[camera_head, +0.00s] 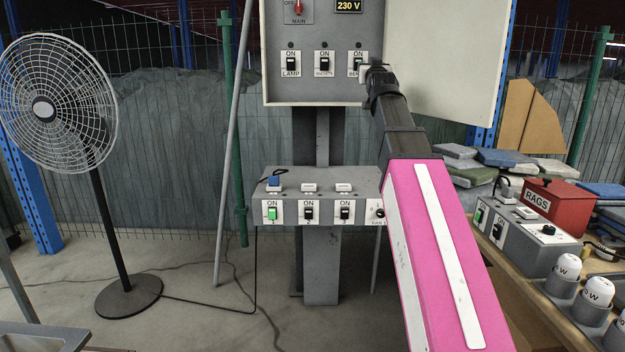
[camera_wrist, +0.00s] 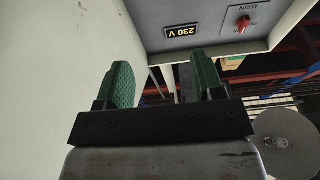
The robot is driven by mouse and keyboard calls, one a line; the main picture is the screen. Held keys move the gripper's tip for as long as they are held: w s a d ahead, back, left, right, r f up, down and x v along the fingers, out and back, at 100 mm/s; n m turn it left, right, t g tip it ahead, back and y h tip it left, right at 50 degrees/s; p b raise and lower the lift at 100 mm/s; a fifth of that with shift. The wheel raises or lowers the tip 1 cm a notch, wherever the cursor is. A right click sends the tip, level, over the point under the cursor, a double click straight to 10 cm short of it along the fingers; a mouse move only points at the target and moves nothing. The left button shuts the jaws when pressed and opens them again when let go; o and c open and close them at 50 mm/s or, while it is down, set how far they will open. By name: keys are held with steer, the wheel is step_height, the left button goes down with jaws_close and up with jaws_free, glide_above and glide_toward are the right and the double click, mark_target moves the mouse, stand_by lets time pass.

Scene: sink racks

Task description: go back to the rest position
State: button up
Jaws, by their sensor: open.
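My gripper (camera_head: 376,72) is at the right-hand switch of the grey electrical panel (camera_head: 275,85) in the head view, in front of the opened panel door (camera_head: 440,60). My pink arm reaches up to it from the lower right. In the wrist view my gripper (camera_wrist: 160,85) has its two green fingers apart with nothing between them. The wrist picture is upside down and shows the panel's red MAIN knob (camera_wrist: 243,24) and the lit 230 V display (camera_wrist: 183,31). The right-hand switch (camera_head: 356,65) is partly hidden by my gripper.
A lower switch box (camera_head: 320,188) stands below the panel, with a blue plug (camera_head: 274,181) in it. A fan (camera_head: 45,105) stands at left. A workbench at right holds a red RAGS box (camera_head: 556,207), another switch box (camera_head: 525,250) and white-capped cups (camera_head: 597,292). Cables cross the floor.

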step_height(320, 180, down, 42)
steer(key=s+g, duration=0.2)
steer(key=g, duration=0.8)
steer(key=s+f+g, duration=0.5)
steer(key=s+f, duration=0.7)
steer(key=f, duration=0.3)
steer(key=s+f+g, duration=0.6)
steer(key=s+f, duration=0.6)
steer(key=f, duration=0.4)
steer(key=shift+f, duration=0.3)
steer(key=shift+o, duration=0.4)
